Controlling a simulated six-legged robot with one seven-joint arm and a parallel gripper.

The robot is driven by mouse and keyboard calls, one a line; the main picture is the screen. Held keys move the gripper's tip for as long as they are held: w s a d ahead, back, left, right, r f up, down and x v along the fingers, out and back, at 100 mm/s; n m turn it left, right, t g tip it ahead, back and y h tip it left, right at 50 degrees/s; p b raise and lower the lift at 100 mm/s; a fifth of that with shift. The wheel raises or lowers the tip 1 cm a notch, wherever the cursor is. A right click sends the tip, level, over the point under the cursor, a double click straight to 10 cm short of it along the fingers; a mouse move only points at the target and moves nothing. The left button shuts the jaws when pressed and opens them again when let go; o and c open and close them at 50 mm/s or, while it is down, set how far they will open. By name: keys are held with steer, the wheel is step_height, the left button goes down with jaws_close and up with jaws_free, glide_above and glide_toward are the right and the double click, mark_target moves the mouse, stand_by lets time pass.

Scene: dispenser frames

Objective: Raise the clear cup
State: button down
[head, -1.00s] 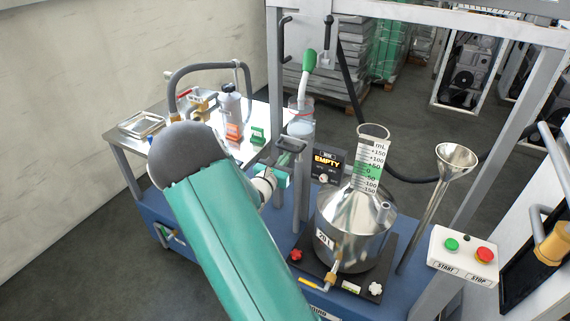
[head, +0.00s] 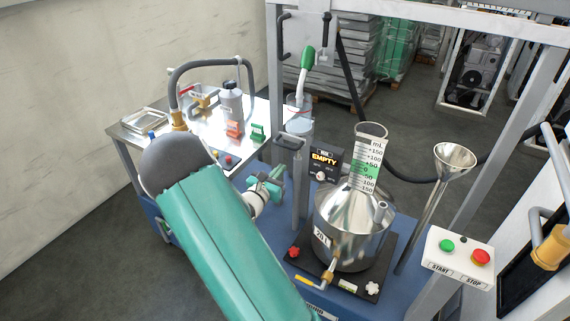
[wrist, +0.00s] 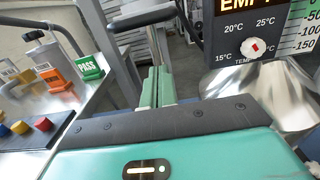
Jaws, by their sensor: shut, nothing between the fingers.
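A clear cup-like container (head: 298,104) stands around the spout below a green-handled nozzle (head: 307,58), behind the grey post. Its lower part is partly hidden by the post's top, and I cannot tell what holds it. A clear graduated neck (head: 369,160) with an mL scale rises from the shiny metal vessel (head: 352,232). My gripper (head: 276,177) is in front of and below the clear container, to the left of the grey post. In the wrist view its teal fingers (wrist: 156,86) are together with nothing between them.
The grey post (head: 299,185) stands close to my gripper's right. A display reading EMPTY (head: 325,160) is beyond it. A metal side table (head: 185,142) with bottles and coloured tags is at left. A START/STOP box (head: 459,257) and a funnel (head: 454,158) are at right.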

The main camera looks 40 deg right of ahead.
steer(key=v, duration=0.8)
steer(key=shift+w, duration=0.2)
steer(key=shift+a, duration=0.15)
